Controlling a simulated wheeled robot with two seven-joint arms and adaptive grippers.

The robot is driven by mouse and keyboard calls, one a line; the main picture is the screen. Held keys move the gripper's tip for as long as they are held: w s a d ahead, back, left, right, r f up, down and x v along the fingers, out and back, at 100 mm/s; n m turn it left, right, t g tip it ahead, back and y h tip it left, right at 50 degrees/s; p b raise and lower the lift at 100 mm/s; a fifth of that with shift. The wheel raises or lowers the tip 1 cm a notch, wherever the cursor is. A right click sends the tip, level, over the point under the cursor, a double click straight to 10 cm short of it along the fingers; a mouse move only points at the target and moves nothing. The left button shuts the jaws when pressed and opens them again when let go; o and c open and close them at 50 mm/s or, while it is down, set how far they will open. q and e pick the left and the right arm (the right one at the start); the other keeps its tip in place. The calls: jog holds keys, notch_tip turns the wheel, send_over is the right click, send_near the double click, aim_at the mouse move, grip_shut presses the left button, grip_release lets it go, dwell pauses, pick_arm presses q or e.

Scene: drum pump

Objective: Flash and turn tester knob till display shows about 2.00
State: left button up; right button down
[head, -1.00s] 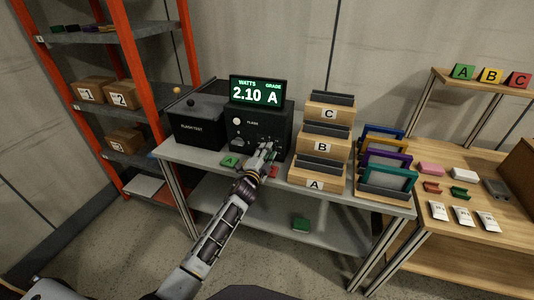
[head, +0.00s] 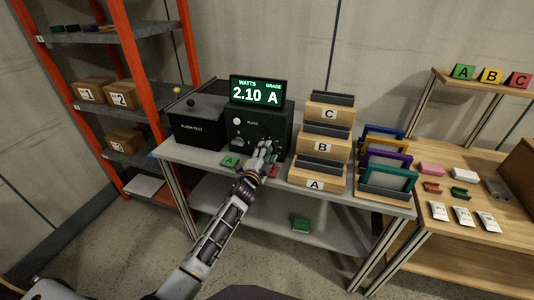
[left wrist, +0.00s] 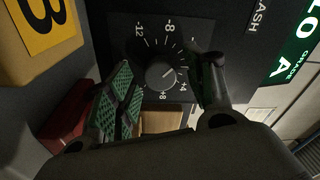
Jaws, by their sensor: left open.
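The black tester (head: 250,128) stands on the grey table, and its display (head: 257,92) reads "WATTS 2.10" and "GRADE A". A pale round button (head: 236,121) sits by the word FLASH. In the left wrist view the tester knob (left wrist: 160,76) sits in a dial with printed numbers, its white pointer line towards the lower-right or right side. My left gripper (head: 264,148) is in front of the tester's lower right face. In the left wrist view the open left gripper (left wrist: 165,95) has one finger either side of the knob, without visible contact. My right gripper is not in view.
A black FLASH TEST box (head: 195,125) stands left of the tester. Wooden bins marked A, B and C (head: 322,146) stand close on the right. Orange-framed shelving (head: 150,70) is at left.

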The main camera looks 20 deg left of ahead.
pick_arm(q)
jog(key=s+a, duration=0.1)
jog(key=s, duration=1)
jog(key=shift+s+f, duration=0.35)
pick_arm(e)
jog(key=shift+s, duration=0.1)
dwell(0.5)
